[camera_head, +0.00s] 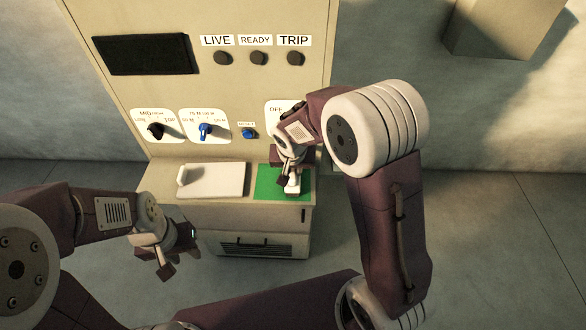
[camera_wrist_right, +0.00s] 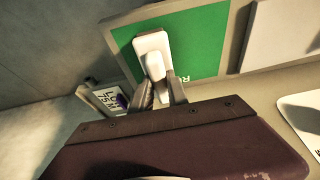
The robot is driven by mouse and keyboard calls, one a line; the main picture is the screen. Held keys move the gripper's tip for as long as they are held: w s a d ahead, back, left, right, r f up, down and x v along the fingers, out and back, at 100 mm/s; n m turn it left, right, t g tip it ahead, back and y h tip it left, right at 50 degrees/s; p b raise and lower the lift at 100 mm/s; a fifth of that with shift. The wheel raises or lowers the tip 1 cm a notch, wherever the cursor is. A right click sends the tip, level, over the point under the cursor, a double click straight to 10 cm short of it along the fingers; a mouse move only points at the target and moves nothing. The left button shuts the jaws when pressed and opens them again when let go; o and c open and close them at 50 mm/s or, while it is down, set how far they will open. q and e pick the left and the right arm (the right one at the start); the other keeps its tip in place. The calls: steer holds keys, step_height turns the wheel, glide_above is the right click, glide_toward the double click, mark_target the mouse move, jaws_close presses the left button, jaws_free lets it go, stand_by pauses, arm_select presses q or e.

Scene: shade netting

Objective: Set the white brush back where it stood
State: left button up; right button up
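The white brush (camera_wrist_right: 151,42) is at the green mat (camera_wrist_right: 205,40), with its flat white part over the green and its raised handle towards my gripper. In the head view the brush (camera_head: 292,187) shows partly below my right gripper (camera_head: 287,172). The right gripper (camera_wrist_right: 161,82) has its two fingers on either side of the handle and looks shut on it. I cannot tell whether the brush touches the mat. The mat (camera_head: 268,188) lies on the right of the cabinet ledge. My left gripper (camera_head: 178,262) is open and empty, in front of the ledge at left.
A white flat piece (camera_head: 218,180) with a raised left end lies on the ledge beside the mat. The panel behind has a dark knob (camera_head: 155,130), a blue knob (camera_head: 205,130), a blue button (camera_head: 249,133) and a dark screen (camera_head: 146,54). My right forearm hides the panel's lower right.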

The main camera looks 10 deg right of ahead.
steer(key=o, duration=0.3)
steer(key=shift+o, duration=0.2)
steer(key=shift+r, duration=0.15)
steer(key=shift+r+p, duration=0.3)
steer(key=v, duration=1.1)
steer(key=s+d+f+n+g, duration=0.1)
steer(key=s+d+f, duration=0.2)
steer(key=s+f, duration=0.3)
steer(key=s+d+f+n+g+y+b, duration=0.1)
steer(key=s+d+f+n, duration=0.1)
steer(key=s+f, duration=0.5)
steer(key=shift+s+d+f+g, duration=0.15)
steer(key=shift+s+d+g, duration=0.2)
steer(key=shift+s, duration=0.25)
